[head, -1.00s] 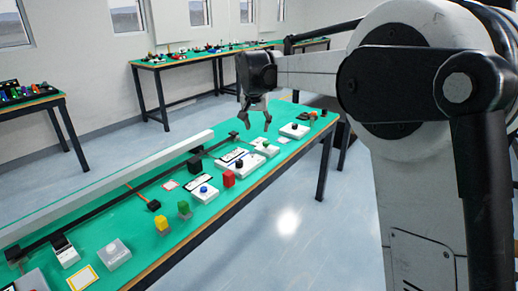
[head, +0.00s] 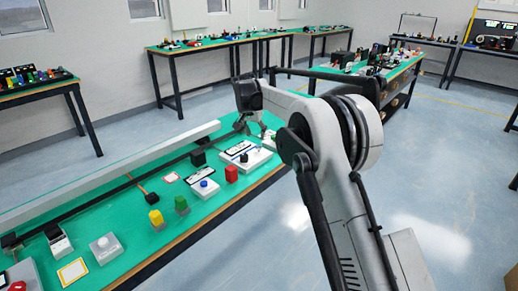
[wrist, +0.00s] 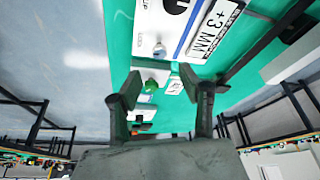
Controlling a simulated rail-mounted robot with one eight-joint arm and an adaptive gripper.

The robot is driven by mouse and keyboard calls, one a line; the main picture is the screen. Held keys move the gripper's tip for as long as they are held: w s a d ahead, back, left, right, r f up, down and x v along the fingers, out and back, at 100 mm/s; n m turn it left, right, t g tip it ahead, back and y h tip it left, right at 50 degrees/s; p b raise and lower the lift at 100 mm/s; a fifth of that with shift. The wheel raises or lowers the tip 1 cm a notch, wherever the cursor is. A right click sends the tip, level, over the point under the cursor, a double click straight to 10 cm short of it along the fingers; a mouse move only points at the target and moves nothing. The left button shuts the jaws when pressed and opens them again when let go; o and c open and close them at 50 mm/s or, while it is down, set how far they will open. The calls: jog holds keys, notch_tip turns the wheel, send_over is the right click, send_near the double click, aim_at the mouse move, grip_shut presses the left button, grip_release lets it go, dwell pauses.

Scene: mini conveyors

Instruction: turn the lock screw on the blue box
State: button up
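In the wrist view, a white-topped box (wrist: 205,22) with a blue stripe, the word LOCK and a "+3 MM" label shows at the top. A silver round screw or knob (wrist: 160,50) stands beside the LOCK lettering. The box seems to match the pale box (head: 257,159) below my gripper in the head view; little blue shows on it there. My gripper (wrist: 160,90) is open, its two fingers apart with nothing between them. In the head view my gripper (head: 252,126) hangs over the far part of the bench. The silver screw cannot be made out there.

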aim_at(259, 147)
jog(key=b+x, duration=0.1)
jog(key=x, duration=0.9)
grip_shut()
